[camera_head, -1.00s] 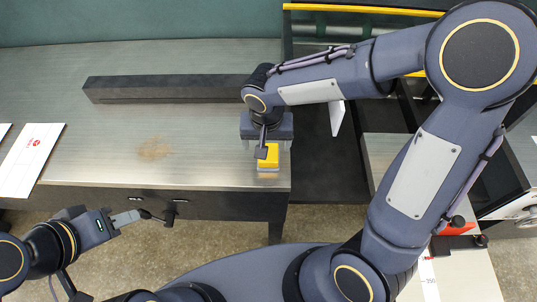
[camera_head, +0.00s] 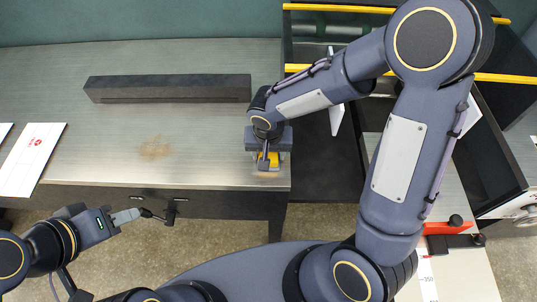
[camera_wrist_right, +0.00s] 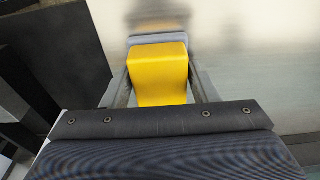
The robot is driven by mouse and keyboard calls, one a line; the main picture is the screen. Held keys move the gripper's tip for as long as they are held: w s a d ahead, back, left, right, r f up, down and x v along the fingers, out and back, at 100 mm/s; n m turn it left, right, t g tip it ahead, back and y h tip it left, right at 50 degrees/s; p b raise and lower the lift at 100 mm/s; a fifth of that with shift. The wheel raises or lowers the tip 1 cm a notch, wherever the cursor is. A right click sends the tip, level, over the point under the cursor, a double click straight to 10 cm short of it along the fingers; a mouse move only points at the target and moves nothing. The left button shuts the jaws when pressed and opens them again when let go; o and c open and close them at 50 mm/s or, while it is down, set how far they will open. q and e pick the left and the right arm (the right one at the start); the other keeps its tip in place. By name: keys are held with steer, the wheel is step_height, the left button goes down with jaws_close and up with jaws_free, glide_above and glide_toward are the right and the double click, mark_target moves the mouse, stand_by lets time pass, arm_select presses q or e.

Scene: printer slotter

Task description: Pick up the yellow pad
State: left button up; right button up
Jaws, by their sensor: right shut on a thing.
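The yellow pad (camera_head: 274,158) is a small yellow block with a grey layer along one side. It is near the front right corner of the metal table (camera_head: 205,150). My right gripper (camera_head: 268,163) is over it from above and hides much of it in the head view. In the right wrist view the yellow pad (camera_wrist_right: 158,72) sits between the two fingers of my right gripper (camera_wrist_right: 160,88), which are shut on it. I cannot tell whether it is clear of the table top. My left gripper (camera_head: 158,216) is off the table's front edge, far from the pad; its jaw state is unclear.
A long dark bar (camera_head: 168,88) lies at the back of the table. White sheets (camera_head: 32,158) lie at the left. A dark machine opening (camera_head: 325,165) with yellow rails (camera_head: 340,8) is right of the table.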

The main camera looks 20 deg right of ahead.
steer(key=shift+c, duration=0.8)
steer(key=shift+r, duration=0.65)
step_height(320, 180, up, 2)
steer(key=shift+s+r, duration=0.15)
steer(key=shift+r, duration=0.1)
steer(key=s+d+r+b, duration=0.1)
steer(key=s+d+r, duration=0.4)
steer(key=s+r, duration=0.4)
steer(key=s, duration=0.4)
steer(key=shift+r, duration=0.1)
